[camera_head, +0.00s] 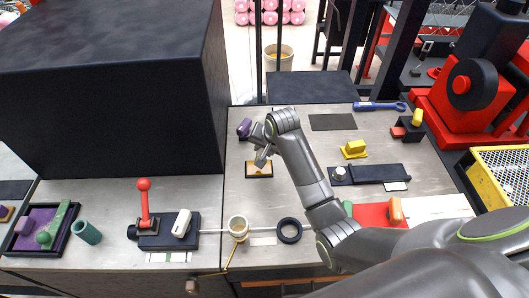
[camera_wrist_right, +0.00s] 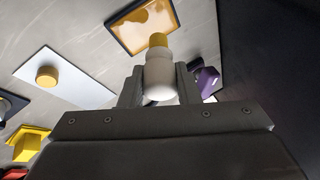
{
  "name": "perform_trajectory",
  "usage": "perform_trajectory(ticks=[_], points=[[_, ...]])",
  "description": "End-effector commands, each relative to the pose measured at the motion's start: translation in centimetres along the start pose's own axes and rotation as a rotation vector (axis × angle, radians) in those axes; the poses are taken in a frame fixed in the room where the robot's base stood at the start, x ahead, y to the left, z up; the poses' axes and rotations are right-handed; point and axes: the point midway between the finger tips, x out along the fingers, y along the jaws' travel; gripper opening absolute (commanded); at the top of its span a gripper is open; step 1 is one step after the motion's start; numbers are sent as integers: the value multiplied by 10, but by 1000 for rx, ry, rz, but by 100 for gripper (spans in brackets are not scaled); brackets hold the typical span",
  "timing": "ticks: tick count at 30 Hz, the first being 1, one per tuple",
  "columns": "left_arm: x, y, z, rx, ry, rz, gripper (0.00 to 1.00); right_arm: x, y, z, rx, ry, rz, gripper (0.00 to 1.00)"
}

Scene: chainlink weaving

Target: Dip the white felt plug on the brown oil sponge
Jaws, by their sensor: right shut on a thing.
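My right gripper (camera_head: 262,159) is over the far middle of the grey table, at the brown oil sponge (camera_head: 258,170), which lies in a flat dark-edged tray. In the right wrist view the fingers (camera_wrist_right: 160,88) are shut on the white felt plug (camera_wrist_right: 160,80), a rounded white piece with a yellow end. The sponge (camera_wrist_right: 147,22) shows beyond the plug's yellow end in that view. I cannot tell whether they touch. The plug is hard to make out in the head view. My left gripper is not in view.
A purple piece (camera_head: 244,127) stands just left of the gripper. A large dark box (camera_head: 110,90) rises at the left. A yellow block (camera_head: 355,148) and a dark fixture (camera_head: 372,174) lie to the right. A cup (camera_head: 237,225) and black ring (camera_head: 289,231) are nearer.

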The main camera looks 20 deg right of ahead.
Motion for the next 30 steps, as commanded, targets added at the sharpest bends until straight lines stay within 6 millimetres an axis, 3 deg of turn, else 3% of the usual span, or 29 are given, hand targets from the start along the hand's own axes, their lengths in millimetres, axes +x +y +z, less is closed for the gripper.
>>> perform_trajectory(ticks=[15, 30], points=[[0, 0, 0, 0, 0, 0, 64, -35, -13, -11, 0, 0, -1, 7], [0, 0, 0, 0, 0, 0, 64, -36, -13, -11, 0, 0, -1, 7]])
